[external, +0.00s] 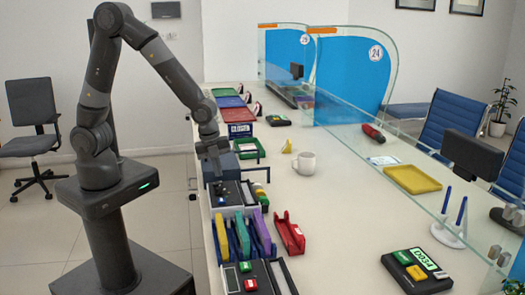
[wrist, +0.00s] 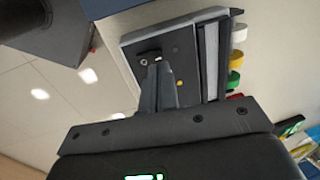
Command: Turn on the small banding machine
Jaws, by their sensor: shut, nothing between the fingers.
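A small box-shaped machine (external: 226,193) with a dark control top stands at the left edge of the counter; it looks like the banding machine, but I cannot read a label. In the wrist view, its dark panel (wrist: 188,62) shows a small round knob or switch and a yellow button. My gripper (external: 217,172) points down above the machine's far part. Its fingers (wrist: 156,68) are shut and empty, with their tips over the panel close to the knob. The fingers partly hide the panel, so I cannot tell whether they touch it.
Coloured rolls (wrist: 235,78) lie beside the machine. Another device (external: 257,278) with green and red buttons sits at the front. The middle counter (external: 345,215) is clear.

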